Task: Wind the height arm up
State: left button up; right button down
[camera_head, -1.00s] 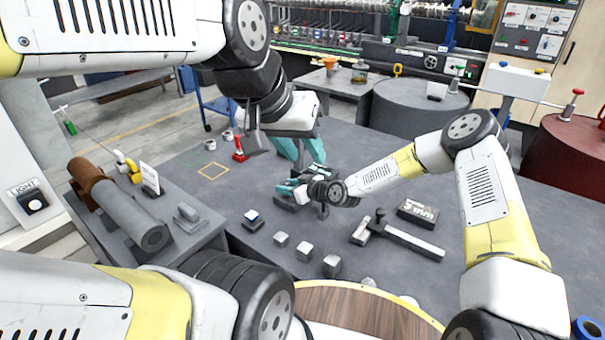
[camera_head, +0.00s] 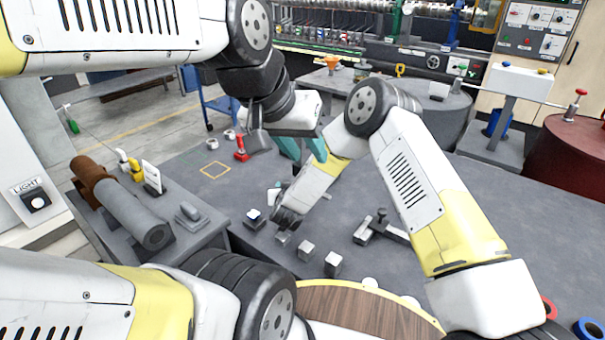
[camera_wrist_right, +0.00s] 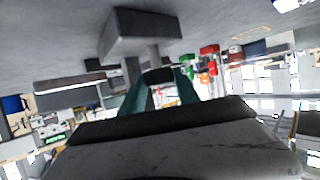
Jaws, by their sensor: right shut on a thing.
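In the right wrist view my right gripper (camera_wrist_right: 160,78) has its teal fingers around a dark part, which I take to be the height arm (camera_wrist_right: 157,76). It sits by a grey post on a dark block (camera_wrist_right: 150,30), and that view is upside down. In the head view my right wrist and forearm hide most of this gripper and what it holds; only a bit of teal shows beside the wrist. My left gripper (camera_head: 304,150) is in the air above the table, its teal fingers apart with nothing seen between them.
Several small grey blocks (camera_head: 306,250) and a partly hidden hammer (camera_head: 386,229) lie on the grey table (camera_head: 355,280). A red-handled tool (camera_head: 240,150) stands at the back left. A side bench bears a rusty-ended cylinder (camera_head: 130,205). A round wooden top (camera_head: 350,310) is in front.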

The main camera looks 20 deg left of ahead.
jog(key=shift+m+h, duration=0.4)
jog(key=c, duration=1.2)
grip_release()
jog(key=shift+o, duration=0.2)
